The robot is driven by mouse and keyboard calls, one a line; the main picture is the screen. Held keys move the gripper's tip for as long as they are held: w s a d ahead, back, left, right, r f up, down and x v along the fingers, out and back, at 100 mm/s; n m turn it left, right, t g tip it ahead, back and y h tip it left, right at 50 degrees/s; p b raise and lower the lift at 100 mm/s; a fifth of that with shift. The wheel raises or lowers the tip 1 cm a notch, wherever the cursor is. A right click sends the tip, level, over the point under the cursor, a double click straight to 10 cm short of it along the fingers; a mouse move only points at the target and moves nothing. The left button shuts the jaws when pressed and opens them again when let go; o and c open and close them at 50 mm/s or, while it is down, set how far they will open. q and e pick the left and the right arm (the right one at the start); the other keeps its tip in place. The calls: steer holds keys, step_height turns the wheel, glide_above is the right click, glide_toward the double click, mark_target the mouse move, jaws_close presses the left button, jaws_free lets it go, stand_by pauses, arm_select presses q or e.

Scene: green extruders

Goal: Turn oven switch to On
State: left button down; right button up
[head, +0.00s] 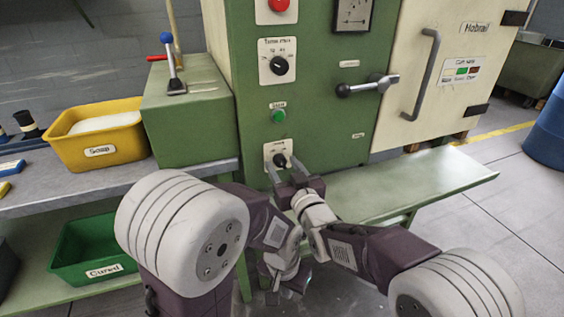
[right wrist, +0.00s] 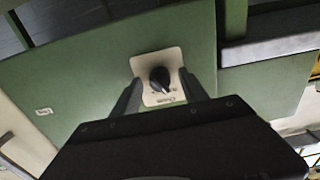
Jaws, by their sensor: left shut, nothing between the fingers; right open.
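A black rotary switch (head: 280,160) on a small white plate sits lowest in the column of controls on the green machine. It also shows in the right wrist view (right wrist: 160,79), upside down, with its pointer aimed toward the lower edge of that picture; its lettering is too small to read. My right gripper (head: 284,171) is open in front of this plate. In the right wrist view its fingers (right wrist: 161,98) stand on either side of the knob, with gaps showing. My left gripper (head: 284,284) is shut and empty, low below the machine and away from the switch.
Above the switch are a green button (head: 279,116), a larger black dial (head: 279,66) and a red button (head: 279,5). A lever (head: 366,86) juts out to the right. A green shelf (head: 420,185) extends below. A yellow Soap bin (head: 98,151) stands left.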

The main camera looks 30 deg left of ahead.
steer(key=shift+s+d+r, duration=0.1)
steer(key=shift+c, duration=1.4)
jaws_close()
steer(key=shift+m, duration=0.3)
steer(key=m+b, duration=0.1)
steer(key=m, duration=0.4)
steer(key=m+b, duration=0.1)
steer(key=m, duration=0.5)
steer(key=shift+m, duration=0.3)
